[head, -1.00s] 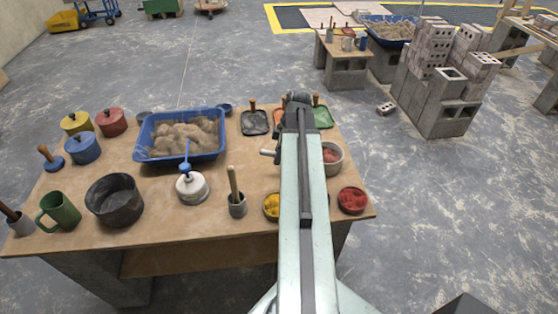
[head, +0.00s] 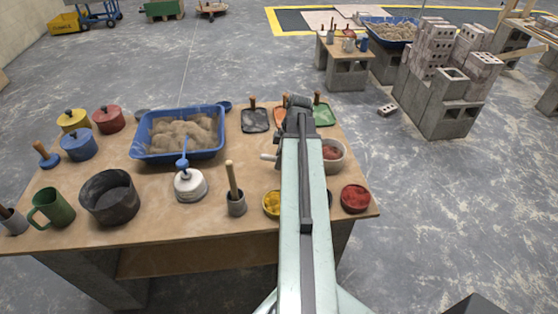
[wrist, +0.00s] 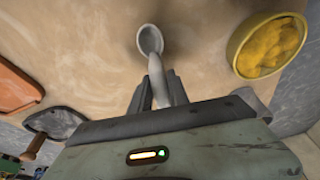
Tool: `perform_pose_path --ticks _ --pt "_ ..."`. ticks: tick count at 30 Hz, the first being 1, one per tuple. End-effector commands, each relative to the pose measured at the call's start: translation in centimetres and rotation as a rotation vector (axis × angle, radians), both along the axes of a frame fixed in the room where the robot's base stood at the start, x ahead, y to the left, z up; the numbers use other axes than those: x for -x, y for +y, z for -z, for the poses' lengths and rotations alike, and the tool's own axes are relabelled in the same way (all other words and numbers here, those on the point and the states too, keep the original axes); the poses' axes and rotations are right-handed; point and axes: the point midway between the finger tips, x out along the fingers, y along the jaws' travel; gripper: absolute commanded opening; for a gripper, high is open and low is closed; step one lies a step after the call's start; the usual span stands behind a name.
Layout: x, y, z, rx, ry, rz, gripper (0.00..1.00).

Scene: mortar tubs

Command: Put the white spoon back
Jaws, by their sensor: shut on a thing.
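The white spoon (wrist: 151,42) is held in my gripper (wrist: 158,94). In the wrist view its bowl sticks out past the fingers, over the tan tabletop, and its handle runs between them. In the head view a short pale part of the spoon (head: 267,157) shows left of my arm. My gripper (head: 284,157) is above the right part of the table (head: 110,250), mostly hidden by my arm. I cannot tell the spoon's exact height above the wood.
A bowl of yellow stuff (head: 271,208) and a bowl of red stuff (head: 355,199) stand at the front right. A pale bowl (head: 340,163) is right of my arm. Dark (head: 255,121) and green (head: 323,116) trays lie behind.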

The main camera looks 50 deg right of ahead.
Motion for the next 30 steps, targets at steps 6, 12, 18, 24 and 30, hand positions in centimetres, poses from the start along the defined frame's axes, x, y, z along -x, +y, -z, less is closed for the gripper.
perform_pose_path --ticks 6,12,18,24,30 --pt "0.02 -0.03 0.04 0.000 0.000 0.001 0.00" --pt "0.04 -0.05 0.13 0.000 0.000 0.001 0.00" --pt "0.05 -0.06 0.56 0.000 0.000 0.001 0.00" --pt "0.07 -0.07 0.61 0.000 0.000 0.002 0.47" --pt "0.08 -0.09 0.60 0.000 0.000 0.002 0.47"
